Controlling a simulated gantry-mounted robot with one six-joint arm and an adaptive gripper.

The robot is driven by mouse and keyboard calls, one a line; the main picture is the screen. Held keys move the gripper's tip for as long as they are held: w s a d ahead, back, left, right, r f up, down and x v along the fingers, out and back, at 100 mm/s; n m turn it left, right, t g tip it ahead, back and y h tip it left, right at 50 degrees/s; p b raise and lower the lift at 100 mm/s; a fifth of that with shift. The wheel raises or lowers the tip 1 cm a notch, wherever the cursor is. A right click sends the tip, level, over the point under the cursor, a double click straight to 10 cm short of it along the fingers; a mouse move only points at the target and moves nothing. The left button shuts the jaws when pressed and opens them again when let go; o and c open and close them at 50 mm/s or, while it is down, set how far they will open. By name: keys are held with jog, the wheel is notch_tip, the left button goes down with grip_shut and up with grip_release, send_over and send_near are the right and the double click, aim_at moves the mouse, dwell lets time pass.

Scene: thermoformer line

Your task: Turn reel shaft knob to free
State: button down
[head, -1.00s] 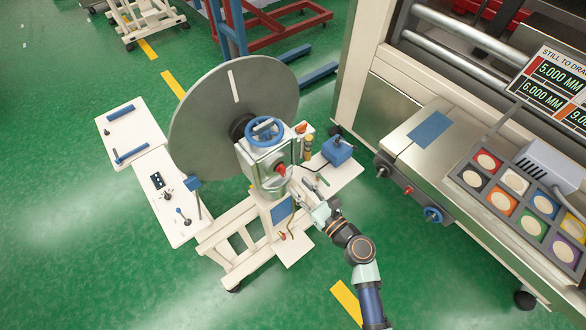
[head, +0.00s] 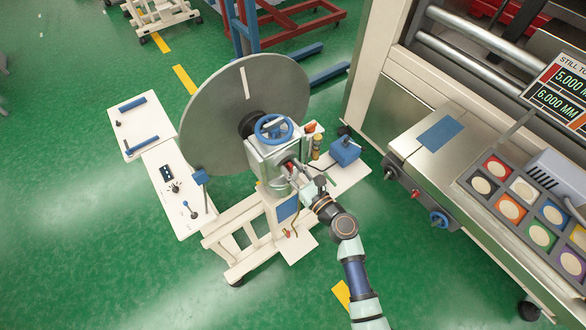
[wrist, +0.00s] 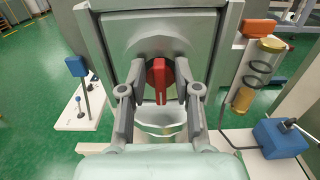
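The red knob (wrist: 160,76) sits on the front face of the grey-white reel shaft housing (head: 272,168), its handle pointing down in the wrist view. My gripper (head: 296,172) is at the housing's front and largely covers the knob in the head view. In the wrist view my gripper (wrist: 161,84) is open, with one finger on each side of the knob. Small gaps seem to remain between fingers and knob; contact is not clear. The large grey reel disc (head: 215,110) stands behind the housing, with a blue handwheel (head: 273,128) on top.
An orange block (wrist: 258,27) is above the cylinder. A white panel with switches (head: 175,188) lies left. The machine with coloured buttons (head: 510,207) is at right; green floor is open in front.

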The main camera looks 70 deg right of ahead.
jog(key=shift+n, duration=0.3)
jog(key=n+b, duration=0.1)
jog(key=n, duration=0.1)
jog(key=n+b, duration=0.1)
jog(key=shift+w+a+f+n, duration=0.1)
jog(key=shift+a+f+n, duration=0.1)
jog(key=shift+n, duration=0.2)
jog(key=n+b, duration=0.2)
jog(key=n, duration=0.2)
jog(key=n+b, duration=0.3)
jog(key=n, duration=0.1)
jog(key=f+n+b, duration=0.1)
jog(key=n+b, duration=0.2)
jog(key=n, duration=0.2)
jog(key=shift+w+a, duration=0.25)
jog(key=shift+a, duration=0.1)
jog(key=shift+n+b, duration=0.3)
jog(key=shift+b, duration=0.05)
